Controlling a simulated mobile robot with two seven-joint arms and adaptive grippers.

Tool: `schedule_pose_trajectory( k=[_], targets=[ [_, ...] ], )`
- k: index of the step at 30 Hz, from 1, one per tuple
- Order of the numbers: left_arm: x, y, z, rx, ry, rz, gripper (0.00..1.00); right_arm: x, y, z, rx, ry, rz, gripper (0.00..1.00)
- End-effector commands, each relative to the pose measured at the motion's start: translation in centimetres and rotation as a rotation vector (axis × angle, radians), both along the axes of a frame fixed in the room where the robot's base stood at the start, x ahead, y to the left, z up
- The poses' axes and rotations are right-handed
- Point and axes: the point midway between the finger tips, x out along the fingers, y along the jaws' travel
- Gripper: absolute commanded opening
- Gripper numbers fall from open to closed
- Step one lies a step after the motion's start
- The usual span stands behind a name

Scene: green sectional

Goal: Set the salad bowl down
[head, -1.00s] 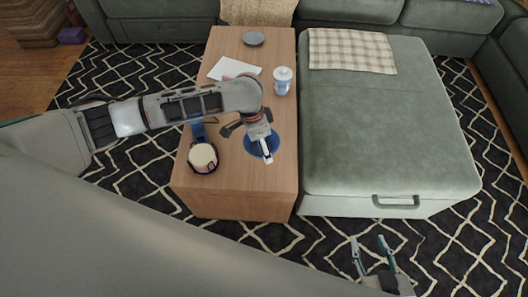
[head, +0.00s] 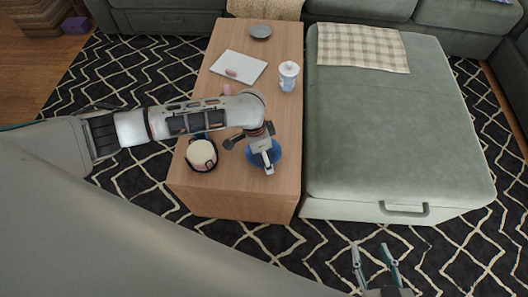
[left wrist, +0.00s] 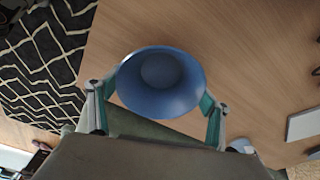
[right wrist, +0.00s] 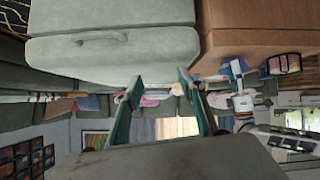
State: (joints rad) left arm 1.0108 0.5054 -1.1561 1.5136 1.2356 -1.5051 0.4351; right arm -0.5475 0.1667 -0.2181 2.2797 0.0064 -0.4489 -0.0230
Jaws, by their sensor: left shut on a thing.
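The salad bowl is blue and round (head: 277,150). It is over the front part of the wooden coffee table (head: 235,188), partly hidden by my left gripper (head: 266,162). In the left wrist view the bowl (left wrist: 160,80) sits between the two fingers of my left gripper (left wrist: 155,108), which is shut on it. The bowl looks upright and empty, over bare wood. I cannot tell whether its base touches the table. My right gripper (head: 375,254) is open and empty, low in the head view, in front of the ottoman; it also shows in the right wrist view (right wrist: 160,85).
A cream-topped round item with a dark band (head: 201,154) stands left of the bowl. Farther back are a white-and-blue lidded cup (head: 288,76), a white notebook (head: 250,64) and a grey dish (head: 260,31). The green ottoman (head: 390,130) adjoins the table's right side.

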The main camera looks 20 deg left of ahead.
Motion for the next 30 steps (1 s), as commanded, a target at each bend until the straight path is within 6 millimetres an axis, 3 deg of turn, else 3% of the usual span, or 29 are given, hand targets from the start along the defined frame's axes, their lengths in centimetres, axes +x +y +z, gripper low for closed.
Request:
schedule_pose_trajectory(
  k=[2, 3, 4, 17, 24, 30],
  targets=[
    [0.0, -0.1, -0.2, -0.001, 0.000, 0.000, 0.47, 0.0, 0.0, 0.0, 0.000, -0.001, 0.001, 0.40],
    [0.0, 0.0, -0.2, -0.001, 0.001, 0.000, 0.88, 0.0, 0.0, 0.0, -0.001, 0.000, 0.001, 0.40],
    [0.0, 0.0, -0.2, -0.001, 0.001, 0.000, 0.95, 0.0, 0.0, -0.1, -0.001, 0.001, 0.001, 0.40],
    [0.0, 0.0, 0.2, -0.001, 0.001, 0.000, 0.95, -0.3, 0.0, -0.8, -0.003, 0.013, 0.002, 0.40],
    [0.1, 0.4, 5.0, -0.001, -0.014, 0.000, 0.95, 1.4, -0.3, 2.3, -0.009, -0.044, -0.001, 0.40],
    [-0.4, 0.9, 9.0, -0.001, -0.012, 0.000, 0.95, 0.7, -1.0, 1.7, -0.023, -0.022, -0.012, 0.40]
  ],
)
